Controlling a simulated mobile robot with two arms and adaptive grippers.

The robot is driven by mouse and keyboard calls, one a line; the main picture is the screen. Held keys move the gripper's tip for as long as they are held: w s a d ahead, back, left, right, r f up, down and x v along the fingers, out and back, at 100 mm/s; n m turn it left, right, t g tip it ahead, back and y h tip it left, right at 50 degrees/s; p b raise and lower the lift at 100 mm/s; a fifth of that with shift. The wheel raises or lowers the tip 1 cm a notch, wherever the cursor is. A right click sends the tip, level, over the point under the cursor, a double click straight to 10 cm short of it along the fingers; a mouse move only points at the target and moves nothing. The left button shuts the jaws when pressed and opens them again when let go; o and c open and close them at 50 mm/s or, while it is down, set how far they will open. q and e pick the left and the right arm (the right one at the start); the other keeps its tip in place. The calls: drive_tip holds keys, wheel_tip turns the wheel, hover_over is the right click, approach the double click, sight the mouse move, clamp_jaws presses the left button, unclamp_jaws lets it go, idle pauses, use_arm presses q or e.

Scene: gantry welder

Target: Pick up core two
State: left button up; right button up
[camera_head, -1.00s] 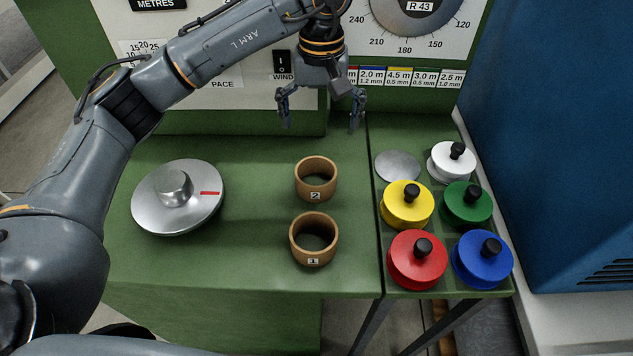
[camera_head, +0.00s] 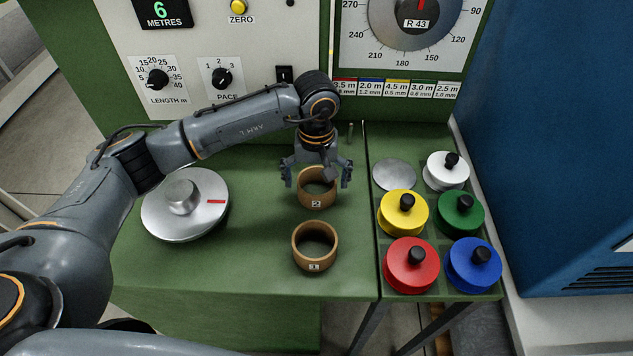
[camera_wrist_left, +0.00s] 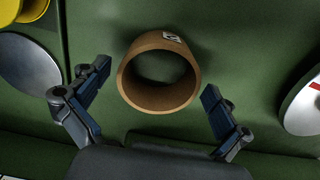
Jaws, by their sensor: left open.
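Core two (camera_head: 316,197) is a brown ring with a white label "2", upright on the green bench. It also shows in the left wrist view (camera_wrist_left: 157,97), ahead of the fingertips and roughly between them. My left gripper (camera_head: 317,180) is open and empty, just above and behind core two, with one finger to each side. In the left wrist view the open fingers (camera_wrist_left: 155,92) flank the ring without visible contact. Core one (camera_head: 315,252), a similar ring labelled "1", stands in front of core two. My right gripper is not in view.
A silver disc with a knob (camera_head: 186,207) lies on the left of the bench. Red (camera_head: 410,268), blue (camera_head: 473,268), yellow (camera_head: 402,214), green (camera_head: 460,215) and white (camera_head: 445,173) spools stand in a rack on the right. The control panel (camera_head: 235,50) rises behind.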

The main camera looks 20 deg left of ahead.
use_arm(q)
drive_tip(key=c, duration=1.2)
drive_tip(key=shift+o, duration=0.2)
